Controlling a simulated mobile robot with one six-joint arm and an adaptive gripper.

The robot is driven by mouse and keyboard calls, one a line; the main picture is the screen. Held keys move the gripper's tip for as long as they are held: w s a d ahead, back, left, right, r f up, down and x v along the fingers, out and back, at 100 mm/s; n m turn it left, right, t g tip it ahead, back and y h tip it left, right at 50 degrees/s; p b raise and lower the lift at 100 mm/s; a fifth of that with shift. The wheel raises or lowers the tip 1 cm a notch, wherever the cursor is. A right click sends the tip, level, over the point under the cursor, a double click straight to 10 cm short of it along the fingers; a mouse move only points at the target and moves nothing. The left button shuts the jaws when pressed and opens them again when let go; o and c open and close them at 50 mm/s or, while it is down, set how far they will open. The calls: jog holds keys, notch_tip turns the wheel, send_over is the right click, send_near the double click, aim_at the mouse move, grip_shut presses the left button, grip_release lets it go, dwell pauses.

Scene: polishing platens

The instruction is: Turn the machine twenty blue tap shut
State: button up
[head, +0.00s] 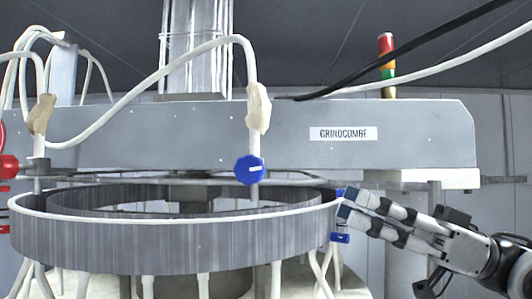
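A blue tap knob (250,170) with a short, near-level white mark hangs at the front of the grey machine, on a pale pipe just above the ring-shaped platen (180,245). My gripper (346,203) is at the right, its fingers pointing left beside the platen's right edge. It is well right of the knob, a little lower, and apart from it. The two fingers lie close together, and I cannot tell whether there is a gap between the tips. Nothing shows clearly between them. No number twenty can be read.
A small blue part (340,238) sits just below my fingertips. A red knob (8,167) is at the left edge. The grey beam (230,130) carries a GRINDCOMBE label (343,134). Pale hoses (150,80) loop above, and a signal light (387,65) stands behind.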

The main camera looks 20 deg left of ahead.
aim_at(249, 162)
jog(key=p+x, duration=1.3)
jog(key=x, duration=0.4)
jog(key=shift+a+r, duration=0.1)
jog(key=shift+c, duration=0.4)
grip_shut()
